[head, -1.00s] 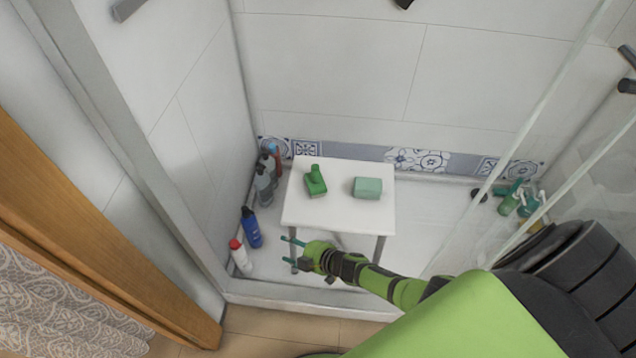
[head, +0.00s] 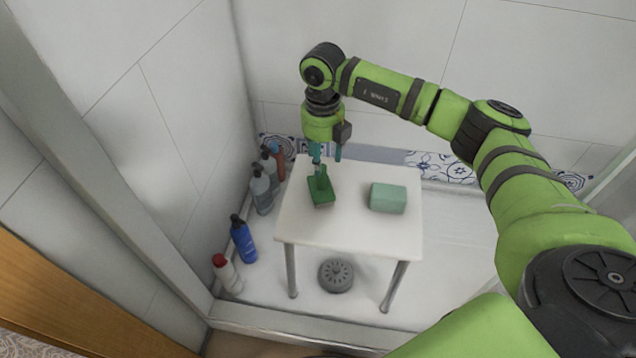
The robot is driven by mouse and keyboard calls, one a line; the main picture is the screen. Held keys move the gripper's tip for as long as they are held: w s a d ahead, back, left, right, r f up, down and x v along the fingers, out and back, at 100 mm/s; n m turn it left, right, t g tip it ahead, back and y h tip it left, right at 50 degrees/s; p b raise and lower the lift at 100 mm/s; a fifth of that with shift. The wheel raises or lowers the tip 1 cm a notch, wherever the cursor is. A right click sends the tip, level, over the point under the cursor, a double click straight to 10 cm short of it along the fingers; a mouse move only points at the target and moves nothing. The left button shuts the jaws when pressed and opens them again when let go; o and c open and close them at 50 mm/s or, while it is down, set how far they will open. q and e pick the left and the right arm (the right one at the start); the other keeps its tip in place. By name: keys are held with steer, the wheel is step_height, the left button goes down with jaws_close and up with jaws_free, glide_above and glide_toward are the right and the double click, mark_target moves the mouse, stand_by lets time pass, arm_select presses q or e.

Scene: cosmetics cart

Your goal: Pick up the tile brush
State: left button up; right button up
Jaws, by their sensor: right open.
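The tile brush (head: 321,191) is green, with a block-shaped base and a handle at its back. It rests on the white table (head: 352,232), left of a pale green block (head: 388,198). My right gripper (head: 325,156) points down from above, with its teal fingers at the brush's handle. It is open. One finger overlaps the handle in the picture, and I cannot tell whether they touch. The upper part of the handle is partly hidden by the fingers. My left gripper is not in view.
The table stands in a shower tray with tiled walls behind and left. Several bottles, including a blue one (head: 243,240) and a white one with a red cap (head: 227,275), line the left wall. A round grey drain (head: 336,275) lies under the table.

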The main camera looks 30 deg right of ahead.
mark_target(321, 177)
steer(key=shift+s+a+f, duration=0.1)
steer(key=shift+s+f, duration=0.05)
steer(key=shift+f, duration=0.3)
steer(key=shift+s+a+f, duration=0.1)
steer(key=shift+f, duration=0.35)
step_height(321, 177, down, 4)
steer(key=shift+a+f+b, duration=0.1)
steer(key=shift+f+b, duration=0.1)
steer(key=shift+b, duration=0.35)
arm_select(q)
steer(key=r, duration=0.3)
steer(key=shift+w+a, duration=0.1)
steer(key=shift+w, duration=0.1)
arm_select(e)
steer(key=shift+c, duration=0.4)
jaws_close()
